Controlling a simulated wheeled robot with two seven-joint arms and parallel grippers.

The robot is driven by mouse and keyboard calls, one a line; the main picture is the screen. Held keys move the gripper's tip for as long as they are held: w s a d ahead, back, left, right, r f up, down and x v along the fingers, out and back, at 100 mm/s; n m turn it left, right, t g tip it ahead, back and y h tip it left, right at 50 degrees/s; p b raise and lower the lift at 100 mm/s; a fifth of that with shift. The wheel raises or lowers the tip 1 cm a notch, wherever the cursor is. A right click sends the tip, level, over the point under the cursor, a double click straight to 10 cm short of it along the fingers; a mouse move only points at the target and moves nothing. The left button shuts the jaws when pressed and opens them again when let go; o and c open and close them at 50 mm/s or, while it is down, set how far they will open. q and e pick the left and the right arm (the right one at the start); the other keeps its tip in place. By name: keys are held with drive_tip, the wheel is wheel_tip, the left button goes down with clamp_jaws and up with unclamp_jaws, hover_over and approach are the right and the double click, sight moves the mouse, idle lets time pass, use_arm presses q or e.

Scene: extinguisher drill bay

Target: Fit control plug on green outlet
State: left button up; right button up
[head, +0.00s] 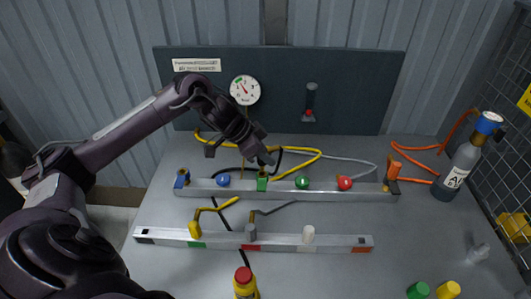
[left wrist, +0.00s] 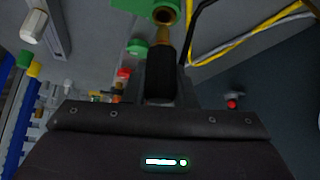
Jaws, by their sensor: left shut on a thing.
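My left gripper (head: 264,160) is shut on a dark control plug, just above the green outlet (head: 262,183) on the rear rail. In the left wrist view the plug (left wrist: 160,80) has a black body and a brass tip pointing at the green outlet (left wrist: 130,4). The outlet's brass mouth (left wrist: 163,16) is in line with the tip and very close. I cannot tell whether the tip touches or enters it. In the head view the gripper mostly hides the plug. My right gripper is not in view.
The rear rail (head: 325,190) also bears a blue knob (head: 223,180), green knob (head: 302,182), red knob (head: 345,183) and an orange plug (head: 394,169). Yellow and black hoses lie behind it. The front rail (head: 275,241) holds yellow, grey and white pieces. A gas bottle (head: 456,170) stands right.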

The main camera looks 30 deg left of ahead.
sight(265, 165)
use_arm(q)
drive_tip(key=shift+f, duration=0.15)
idle(0.3)
drive_tip(key=shift+f+b, duration=0.55)
drive_tip(key=shift+f, duration=0.45)
idle(0.4)
drive_tip(key=shift+p, duration=0.4)
drive_tip(key=shift+f+b, duration=0.4)
drive_tip(key=shift+f, duration=0.55)
idle(0.4)
drive_tip(key=o, duration=1.1)
